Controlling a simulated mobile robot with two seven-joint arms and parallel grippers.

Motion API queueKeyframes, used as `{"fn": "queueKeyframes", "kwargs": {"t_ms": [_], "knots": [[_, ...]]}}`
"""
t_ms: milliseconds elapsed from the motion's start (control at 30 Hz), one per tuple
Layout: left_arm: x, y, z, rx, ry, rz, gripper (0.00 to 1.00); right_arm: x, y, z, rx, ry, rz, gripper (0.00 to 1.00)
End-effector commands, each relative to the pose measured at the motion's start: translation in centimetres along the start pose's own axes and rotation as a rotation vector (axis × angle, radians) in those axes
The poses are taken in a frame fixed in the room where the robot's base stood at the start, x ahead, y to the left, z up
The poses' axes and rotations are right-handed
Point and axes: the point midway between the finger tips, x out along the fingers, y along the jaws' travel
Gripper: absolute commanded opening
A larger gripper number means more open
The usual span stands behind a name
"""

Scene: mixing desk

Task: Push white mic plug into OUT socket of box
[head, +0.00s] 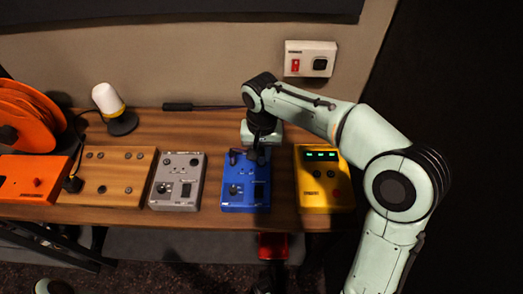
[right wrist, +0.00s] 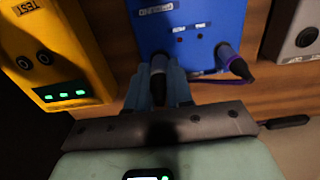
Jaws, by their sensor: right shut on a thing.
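The blue box (head: 240,196) lies on the wooden desk and also fills the top middle of the right wrist view (right wrist: 175,30). My right gripper (head: 261,153) is at the back edge of the blue box. In the right wrist view my right gripper (right wrist: 158,88) is shut on a dark plug with a pale band, which I take as the white mic plug (right wrist: 159,64). Its tip is at the edge of the blue box; I cannot tell how deep it sits. The OUT socket is hidden or not readable. My left gripper is not in view.
Another plug with a purple band (right wrist: 234,64) sits at the same edge of the blue box. A yellow tester (head: 324,180) stands to the right and a grey box (head: 177,182) to the left. A wooden panel box (head: 112,178) and an orange reel (head: 28,112) are farther left.

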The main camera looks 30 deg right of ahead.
Motion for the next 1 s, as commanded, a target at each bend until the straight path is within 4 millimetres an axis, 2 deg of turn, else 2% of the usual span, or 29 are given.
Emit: {"fn": "queueKeyframes", "kwargs": {"t_ms": [33, 67, 133, 433, 567, 667, 1000], "knots": [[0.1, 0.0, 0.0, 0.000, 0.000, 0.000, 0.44, 0.2, 0.0, 0.0, 0.000, 0.000, 0.000, 0.00], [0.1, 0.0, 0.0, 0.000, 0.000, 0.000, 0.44, 0.1, 0.0, 0.0, 0.000, 0.000, 0.000, 0.27], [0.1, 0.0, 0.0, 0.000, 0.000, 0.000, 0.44, 0.1, 0.0, 0.0, 0.000, 0.000, 0.000, 0.50], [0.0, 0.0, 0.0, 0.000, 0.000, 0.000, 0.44, 0.0, 0.0, 0.0, 0.000, 0.000, 0.000, 0.50], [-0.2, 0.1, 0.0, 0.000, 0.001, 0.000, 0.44, -1.0, -0.1, -0.1, 0.000, 0.002, -0.002, 0.50], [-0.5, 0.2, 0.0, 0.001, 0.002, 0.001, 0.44, -2.8, -0.1, -0.1, -0.001, 0.004, -0.003, 0.50], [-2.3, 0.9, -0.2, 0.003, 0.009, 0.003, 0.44, -10.3, -0.1, -0.1, 0.000, 0.003, -0.003, 0.50]]}}
